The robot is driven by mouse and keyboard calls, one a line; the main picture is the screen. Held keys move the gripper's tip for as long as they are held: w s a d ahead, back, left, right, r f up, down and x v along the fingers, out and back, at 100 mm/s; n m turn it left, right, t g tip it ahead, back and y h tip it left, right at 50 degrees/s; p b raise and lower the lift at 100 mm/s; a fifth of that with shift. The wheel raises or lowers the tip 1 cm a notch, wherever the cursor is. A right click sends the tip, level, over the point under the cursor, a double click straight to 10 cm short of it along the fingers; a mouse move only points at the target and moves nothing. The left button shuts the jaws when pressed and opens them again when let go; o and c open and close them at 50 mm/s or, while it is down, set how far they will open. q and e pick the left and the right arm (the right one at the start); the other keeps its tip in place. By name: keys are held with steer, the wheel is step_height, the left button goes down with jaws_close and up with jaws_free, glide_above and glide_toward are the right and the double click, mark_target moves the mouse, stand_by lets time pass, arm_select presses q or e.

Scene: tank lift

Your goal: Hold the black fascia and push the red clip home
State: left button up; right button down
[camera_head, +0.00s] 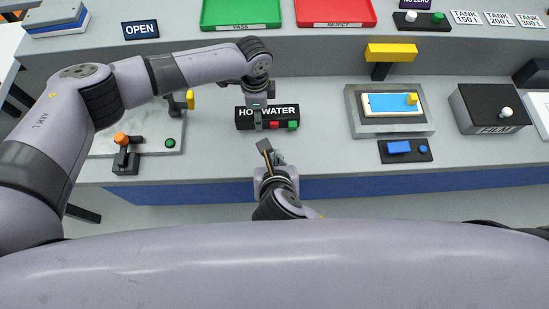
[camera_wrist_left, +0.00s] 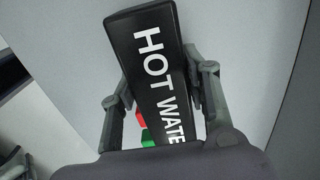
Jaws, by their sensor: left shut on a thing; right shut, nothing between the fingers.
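The black fascia (camera_head: 246,123), lettered HOT WATER, is at the middle of the grey counter. My left gripper (camera_head: 258,118) reaches over it and is shut on it. In the left wrist view the black fascia (camera_wrist_left: 135,60) sits between the two fingers (camera_wrist_left: 163,98). The red clip (camera_head: 275,125) is at the fascia's front side, with a green one (camera_head: 293,125) to its right. In the left wrist view the red clip (camera_wrist_left: 140,119) sticks out along one side. I cannot tell how deep it sits. My right gripper (camera_head: 269,151) is shut and empty, in front of the fascia, apart from the clip.
A panel with an orange knob (camera_head: 121,139) is at the left. Green (camera_head: 243,13) and red trays (camera_head: 335,12) lie on the rear shelf.

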stand_by(0.4)
arm_select(q)
steer(key=o, duration=1)
